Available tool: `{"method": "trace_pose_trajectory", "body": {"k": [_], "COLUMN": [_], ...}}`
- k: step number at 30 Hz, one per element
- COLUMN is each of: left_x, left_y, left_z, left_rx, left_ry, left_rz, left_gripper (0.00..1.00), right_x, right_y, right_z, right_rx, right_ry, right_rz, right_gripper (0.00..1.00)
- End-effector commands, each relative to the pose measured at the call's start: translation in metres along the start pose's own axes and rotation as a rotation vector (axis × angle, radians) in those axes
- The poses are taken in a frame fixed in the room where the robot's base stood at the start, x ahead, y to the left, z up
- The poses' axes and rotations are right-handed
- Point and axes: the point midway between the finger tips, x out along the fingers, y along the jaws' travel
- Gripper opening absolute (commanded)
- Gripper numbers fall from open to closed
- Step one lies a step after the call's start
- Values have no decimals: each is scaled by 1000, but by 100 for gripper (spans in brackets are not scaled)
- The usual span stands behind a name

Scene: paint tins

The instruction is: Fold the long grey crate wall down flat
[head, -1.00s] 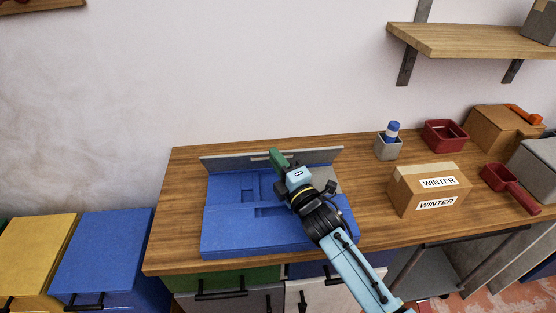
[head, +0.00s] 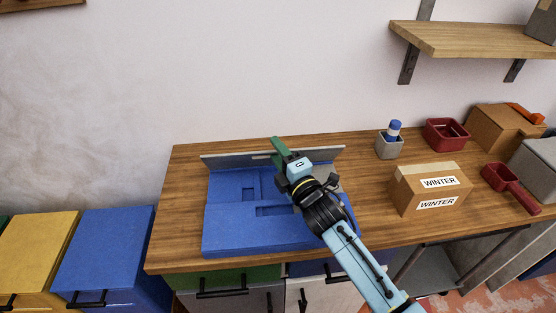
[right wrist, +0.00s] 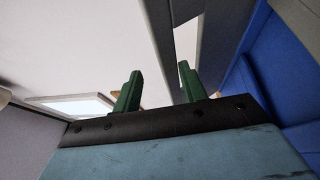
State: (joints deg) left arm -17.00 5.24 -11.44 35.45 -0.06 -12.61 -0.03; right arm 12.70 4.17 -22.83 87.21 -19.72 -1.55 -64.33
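The blue crate (head: 228,226) lies low on the wooden workbench, its inside and blue panels facing up. Its long grey wall (head: 228,161) stands up along the back edge; it also shows in the right wrist view (right wrist: 160,35) as a grey band with a light slot. My right gripper (head: 279,147) is over the crate, its green fingertip at the middle of the grey wall and above its top edge. In the right wrist view its two green fingers (right wrist: 160,88) are apart, near the wall. I cannot tell whether they touch it. My left gripper is out of view.
A cardboard box marked WINTER (head: 428,190) stands right of the crate. Behind it are a grey cup with a blue-capped bottle (head: 389,147) and a red bin (head: 446,134). A wall shelf (head: 470,38) hangs upper right. Bench left of the crate (head: 182,200) is clear.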

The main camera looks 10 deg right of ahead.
Motion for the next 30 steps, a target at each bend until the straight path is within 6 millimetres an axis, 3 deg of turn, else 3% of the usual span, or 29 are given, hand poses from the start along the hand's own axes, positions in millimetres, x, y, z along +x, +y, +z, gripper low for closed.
{"method": "trace_pose_trajectory", "body": {"k": [1, 3, 10, 23, 30], "left_x": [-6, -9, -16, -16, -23], "left_y": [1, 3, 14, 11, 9], "left_z": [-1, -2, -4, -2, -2], "left_rx": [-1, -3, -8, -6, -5], "left_ry": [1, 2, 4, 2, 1], "left_rz": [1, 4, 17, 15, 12], "left_gripper": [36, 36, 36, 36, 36], "right_x": [2, 3, 6, 6, -7], "right_y": [17, 32, 64, 69, 70], "right_z": [0, 1, 0, 0, 1], "right_rx": [-4, -4, -1, 1, 0], "right_ry": [3, 4, 6, 5, 5], "right_rz": [10, 11, 13, 11, 10], "right_gripper": [40, 40, 40, 40, 40]}}
